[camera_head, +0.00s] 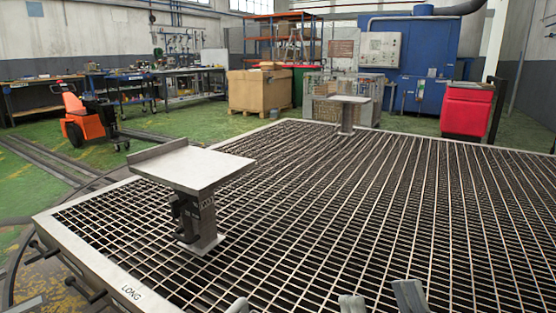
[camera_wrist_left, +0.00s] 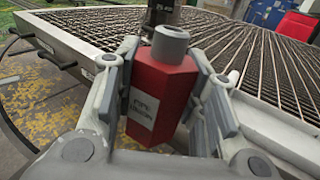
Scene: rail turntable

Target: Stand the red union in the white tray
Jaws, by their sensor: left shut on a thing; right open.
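The red union (camera_wrist_left: 160,95) is a red six-sided body with a round grey end on top and a pale label on one face. In the left wrist view my left gripper (camera_wrist_left: 162,88) is shut on it, one finger on each side, and holds it roughly upright, slightly tilted. In the head view my right gripper (camera_head: 381,298) shows only as fingertips at the bottom edge, apart and with nothing seen between them. Another grey tip at the bottom edge, further left, is too cropped to tell. I cannot make out a white tray in either view.
A large grated platform (camera_head: 330,190) with a pale metal rim fills the foreground. A flat-topped metal stand (camera_head: 190,168) rises from it at left, a smaller one (camera_head: 345,99) further back. A red bin (camera_head: 467,108) stands behind at right. The grating between is clear.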

